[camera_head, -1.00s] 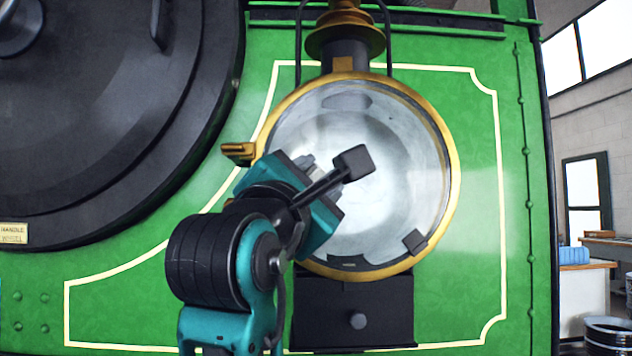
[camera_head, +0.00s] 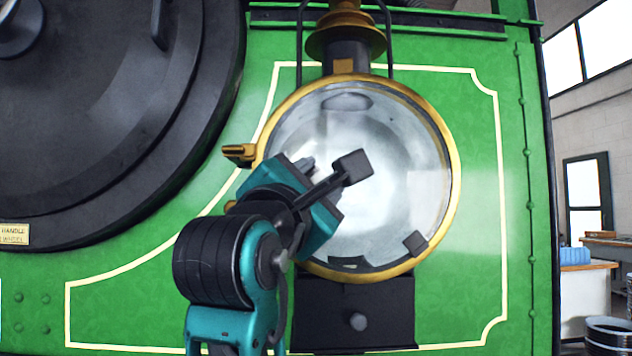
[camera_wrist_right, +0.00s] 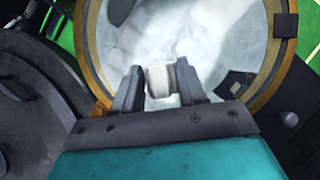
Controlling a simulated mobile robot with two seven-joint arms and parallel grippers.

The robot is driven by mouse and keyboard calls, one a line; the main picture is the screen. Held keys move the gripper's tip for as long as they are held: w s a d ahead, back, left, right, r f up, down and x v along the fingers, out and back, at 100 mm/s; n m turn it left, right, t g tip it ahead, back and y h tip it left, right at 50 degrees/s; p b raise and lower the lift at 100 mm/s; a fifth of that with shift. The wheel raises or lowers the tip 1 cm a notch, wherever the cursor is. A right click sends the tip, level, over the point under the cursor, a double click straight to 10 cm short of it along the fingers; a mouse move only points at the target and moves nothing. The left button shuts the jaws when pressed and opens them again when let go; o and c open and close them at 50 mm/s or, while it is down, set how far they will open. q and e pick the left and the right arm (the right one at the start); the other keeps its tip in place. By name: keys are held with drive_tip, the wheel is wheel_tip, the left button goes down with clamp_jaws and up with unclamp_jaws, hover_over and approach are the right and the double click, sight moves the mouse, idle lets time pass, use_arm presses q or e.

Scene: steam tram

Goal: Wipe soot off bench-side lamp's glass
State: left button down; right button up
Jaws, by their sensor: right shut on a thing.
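The lamp's round glass (camera_head: 385,200) is set in a brass rim (camera_head: 451,190) on the green front. It looks pale and cloudy, with grey shading near the top. A dark patch shows at its lower edge, also in the wrist view; I cannot tell if it is soot. My right gripper (camera_head: 322,172) is in front of the glass's left part, hiding some of it. In the wrist view its fingers (camera_wrist_right: 160,88) are shut on a small white pad (camera_wrist_right: 160,80), which faces the glass. I cannot tell if the pad touches it. My left gripper is not in view.
A brass bracket (camera_head: 239,151) juts from the rim's left side. The big black round door (camera_head: 110,130) is at left. A workbench (camera_head: 590,266) stands far right.

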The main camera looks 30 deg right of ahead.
drive_tip(key=shift+w+d, duration=0.35)
drive_tip(key=shift+w, duration=0.2)
drive_tip(key=shift+p, duration=0.3)
drive_tip(key=shift+s+d+p, duration=0.6)
drive_tip(key=shift+s+d, duration=0.1)
drive_tip(key=shift+d, duration=0.45)
drive_tip(key=shift+s+d+p, duration=0.65)
drive_tip(key=shift+s+d, duration=0.1)
drive_tip(key=shift+d, duration=0.45)
drive_tip(key=shift+s+d+p, duration=0.6)
drive_tip(key=shift+s+d, duration=0.1)
drive_tip(key=shift+d, duration=0.45)
drive_tip(key=shift+r+p, duration=0.1)
drive_tip(key=shift+p, duration=0.35)
drive_tip(key=shift+w+a+p, duration=0.2)
drive_tip(key=shift+w+a, duration=0.55)
drive_tip(key=shift+a, duration=0.4)
drive_tip(key=shift+w+a+p, duration=0.2)
drive_tip(key=shift+w+a, duration=0.5)
drive_tip(key=shift+a, duration=0.5)
drive_tip(key=shift+w+a+p, duration=0.2)
drive_tip(key=shift+w+a, duration=0.55)
drive_tip(key=shift+a, duration=0.4)
